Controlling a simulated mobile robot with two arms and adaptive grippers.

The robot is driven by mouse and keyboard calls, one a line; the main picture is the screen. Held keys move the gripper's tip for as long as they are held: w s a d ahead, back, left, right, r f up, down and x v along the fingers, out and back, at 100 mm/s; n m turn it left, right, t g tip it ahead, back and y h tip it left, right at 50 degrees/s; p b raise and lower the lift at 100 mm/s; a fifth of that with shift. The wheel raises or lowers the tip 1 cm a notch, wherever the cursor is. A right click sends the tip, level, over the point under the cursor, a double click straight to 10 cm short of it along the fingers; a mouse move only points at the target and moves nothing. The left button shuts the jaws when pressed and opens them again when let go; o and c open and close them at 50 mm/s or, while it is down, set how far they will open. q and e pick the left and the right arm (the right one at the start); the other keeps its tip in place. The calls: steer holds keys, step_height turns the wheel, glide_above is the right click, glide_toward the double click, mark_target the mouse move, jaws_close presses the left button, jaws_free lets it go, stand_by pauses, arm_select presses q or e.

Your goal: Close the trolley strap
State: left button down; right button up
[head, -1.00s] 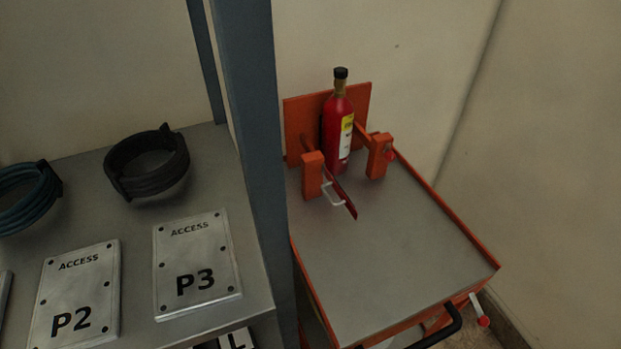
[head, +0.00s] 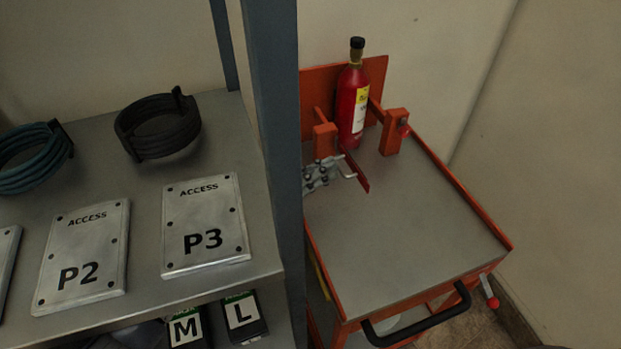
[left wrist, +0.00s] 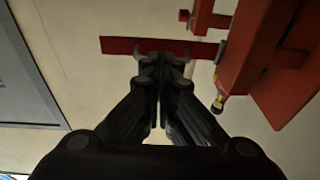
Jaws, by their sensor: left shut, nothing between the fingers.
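The orange trolley (head: 410,225) carries a red cylinder (head: 350,105) with a black cap, upright against its back plate between two orange posts. The red strap (head: 356,175) extends forward from the left post (head: 325,138), swung open and apart from the right post (head: 394,134) with its red knob (head: 404,131). My left gripper (head: 330,172) is shut and empty, close beside the handle. In the left wrist view its fingertips (left wrist: 160,62) overlap the strap (left wrist: 118,45); contact cannot be told. My right gripper is not in view.
A blue shelf upright (head: 272,120) stands just left of the trolley. The grey shelf (head: 145,185) holds coiled hoses and access plates. A black push handle (head: 420,320) is at the trolley's front. The deck before the strap is clear.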

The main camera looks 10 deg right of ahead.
arm_select(q)
steer(key=d+t+p, duration=0.1)
steer(key=p, duration=0.1)
steer(key=s+d+n+t+p, duration=0.1)
steer(key=p, duration=0.1)
steer(key=shift+d+n+t+y, duration=0.3)
steer(key=shift+y, duration=0.1)
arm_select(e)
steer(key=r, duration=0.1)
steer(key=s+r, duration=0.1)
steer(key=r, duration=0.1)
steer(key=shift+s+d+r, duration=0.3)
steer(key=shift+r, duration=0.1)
